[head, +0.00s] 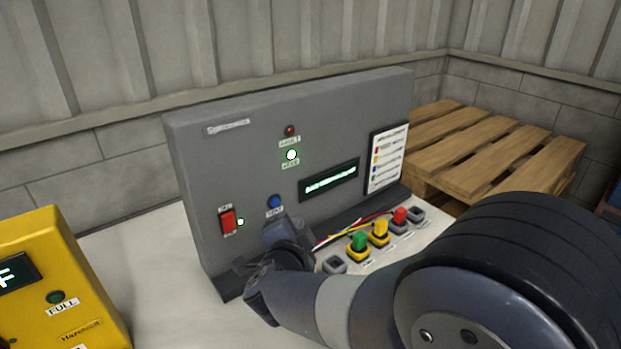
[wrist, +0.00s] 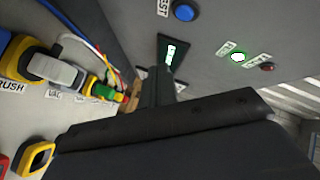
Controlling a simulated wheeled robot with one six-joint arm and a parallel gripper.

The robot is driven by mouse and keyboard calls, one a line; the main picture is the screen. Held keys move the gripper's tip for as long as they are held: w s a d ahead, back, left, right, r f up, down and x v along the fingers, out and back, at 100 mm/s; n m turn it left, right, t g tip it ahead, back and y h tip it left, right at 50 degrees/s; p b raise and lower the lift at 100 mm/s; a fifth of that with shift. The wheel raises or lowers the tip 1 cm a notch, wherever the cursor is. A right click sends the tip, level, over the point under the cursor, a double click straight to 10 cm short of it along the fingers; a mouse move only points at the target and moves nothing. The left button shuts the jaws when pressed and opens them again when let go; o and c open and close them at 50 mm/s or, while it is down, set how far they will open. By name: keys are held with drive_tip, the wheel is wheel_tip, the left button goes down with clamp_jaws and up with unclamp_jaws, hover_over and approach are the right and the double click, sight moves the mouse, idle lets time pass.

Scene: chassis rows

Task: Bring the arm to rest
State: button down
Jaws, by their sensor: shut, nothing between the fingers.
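My gripper (head: 280,232) is in front of the grey panel (head: 350,110), just below the blue button (head: 275,203) in the head view. I cannot tell whether it touches the panel. In the wrist view my gripper (wrist: 158,85) is a narrow dark shape pointing toward the panel, with its fingers together and nothing held. The blue button also shows at the top of the wrist view (wrist: 184,12). My arm reaches in from the lower right and hides part of the bench.
Green (head: 359,241), yellow (head: 380,230) and red (head: 400,216) plugs with coloured wires stand right of my gripper. A red rocker switch (head: 228,221) is on the panel. A yellow box (head: 60,280) stands at left, a wooden pallet (head: 490,150) behind at right. The bench (head: 150,260) between box and panel is clear.

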drive_tip(key=w+a, duration=0.1)
drive_tip(key=w, duration=0.1)
drive_tip(key=w+a, duration=0.1)
drive_tip(key=w, duration=0.1)
drive_tip(key=w+a, duration=0.2)
drive_tip(key=shift+s+d, duration=0.15)
drive_tip(key=shift+s, duration=0.2)
